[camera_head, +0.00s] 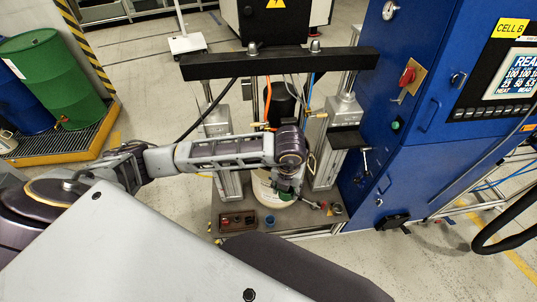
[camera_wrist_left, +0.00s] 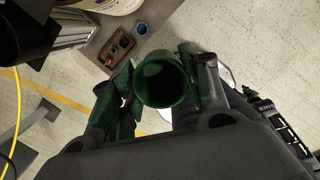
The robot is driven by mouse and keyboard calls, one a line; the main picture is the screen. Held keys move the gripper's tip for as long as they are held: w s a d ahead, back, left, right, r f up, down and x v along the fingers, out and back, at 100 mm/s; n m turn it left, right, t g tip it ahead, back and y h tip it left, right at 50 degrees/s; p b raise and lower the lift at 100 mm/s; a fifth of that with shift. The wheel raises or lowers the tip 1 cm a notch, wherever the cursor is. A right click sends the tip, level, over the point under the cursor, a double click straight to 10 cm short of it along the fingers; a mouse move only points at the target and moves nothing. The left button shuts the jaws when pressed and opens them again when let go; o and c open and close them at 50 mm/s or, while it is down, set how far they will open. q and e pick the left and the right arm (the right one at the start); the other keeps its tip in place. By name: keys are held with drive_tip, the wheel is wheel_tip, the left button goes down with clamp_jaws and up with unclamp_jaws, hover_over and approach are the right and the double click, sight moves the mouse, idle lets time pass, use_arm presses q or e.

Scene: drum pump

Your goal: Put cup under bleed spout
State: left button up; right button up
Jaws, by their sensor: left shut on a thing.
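My left gripper (camera_head: 287,191) hangs in front of the pale drum (camera_head: 262,190) between the press columns. In the left wrist view the gripper (camera_wrist_left: 158,68) is shut on a dark green cup (camera_wrist_left: 163,82), one finger on each side. The cup's round mouth faces the wrist camera, and its inside looks empty. In the head view the cup is too small and covered to make out clearly. I cannot pick out the bleed spout with certainty. My right gripper is in neither view.
A brown box (camera_head: 231,222) with red items and a small blue cup (camera_head: 269,220) stand on the platform's front. A blue cabinet (camera_head: 425,90) closes off the right. Green and blue barrels stand at the left. Hoses hang among the columns above my gripper.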

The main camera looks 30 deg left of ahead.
use_arm(q)
drive_tip(key=shift+s+a+n, duration=0.25)
drive_tip(key=shift+a+n, duration=0.15)
drive_tip(key=shift+n, duration=0.4)
drive_tip(key=shift+s+a+r+n+g+y, duration=0.15)
drive_tip(key=shift+a+n, duration=0.25)
drive_tip(key=shift+n, duration=0.9)
drive_tip(key=shift+s+a+f+n+g+y, duration=0.15)
drive_tip(key=shift+a+n, duration=0.25)
drive_tip(key=shift+n, duration=0.9)
drive_tip(key=shift+s+a+r+n+y, duration=0.15)
drive_tip(key=shift+a+n, duration=0.25)
drive_tip(key=shift+n, duration=0.9)
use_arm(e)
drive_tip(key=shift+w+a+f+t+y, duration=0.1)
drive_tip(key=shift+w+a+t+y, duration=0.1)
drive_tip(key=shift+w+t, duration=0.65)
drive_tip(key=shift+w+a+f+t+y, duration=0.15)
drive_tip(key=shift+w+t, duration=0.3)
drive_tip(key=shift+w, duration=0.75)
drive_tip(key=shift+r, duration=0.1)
